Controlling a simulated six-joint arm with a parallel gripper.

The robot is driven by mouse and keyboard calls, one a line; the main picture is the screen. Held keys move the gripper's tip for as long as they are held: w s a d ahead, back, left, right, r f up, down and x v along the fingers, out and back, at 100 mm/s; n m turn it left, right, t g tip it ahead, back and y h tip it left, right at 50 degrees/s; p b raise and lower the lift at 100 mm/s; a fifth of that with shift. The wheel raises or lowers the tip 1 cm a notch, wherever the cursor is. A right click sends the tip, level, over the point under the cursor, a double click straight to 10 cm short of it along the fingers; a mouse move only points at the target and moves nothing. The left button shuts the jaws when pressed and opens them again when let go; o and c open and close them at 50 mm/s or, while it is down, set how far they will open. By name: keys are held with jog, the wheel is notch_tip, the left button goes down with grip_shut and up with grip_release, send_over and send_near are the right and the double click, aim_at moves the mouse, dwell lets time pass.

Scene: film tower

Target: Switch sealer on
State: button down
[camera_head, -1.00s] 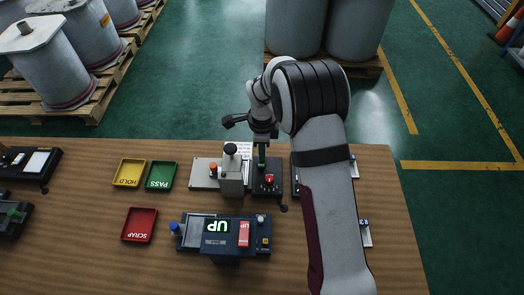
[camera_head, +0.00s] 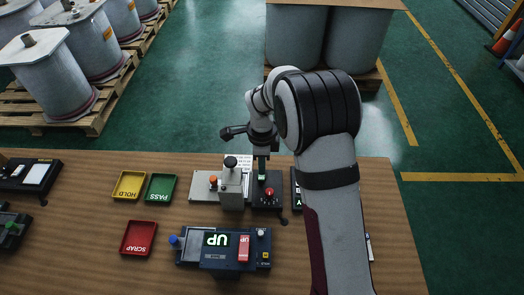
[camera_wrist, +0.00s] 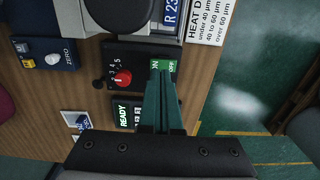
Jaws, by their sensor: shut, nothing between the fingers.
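The sealer's black control panel (camera_head: 262,203) stands near the back edge of the bench, with a red dial (camera_head: 269,192) on it. In the wrist view the red dial (camera_wrist: 122,78) has numbers around it, and a green switch (camera_wrist: 171,67) marked ON and OFF sits beside it. A display (camera_wrist: 124,116) is lit and reads READY. My gripper (camera_head: 262,174) is shut and empty, pointing down at the switch. In the wrist view its green fingers (camera_wrist: 161,75) overlap part of the switch. Whether they touch it cannot be told.
A blue-black device (camera_head: 205,256) with a lit UP display is in front. A grey press-like part (camera_head: 232,190) stands left of the panel. HOLD (camera_head: 129,185), PASS (camera_head: 161,187) and SCRAP (camera_head: 139,237) trays lie further left. My arm hides the bench's right part.

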notch_tip(320, 180, up, 12)
jog(key=shift+w, duration=0.2)
dwell(0.4)
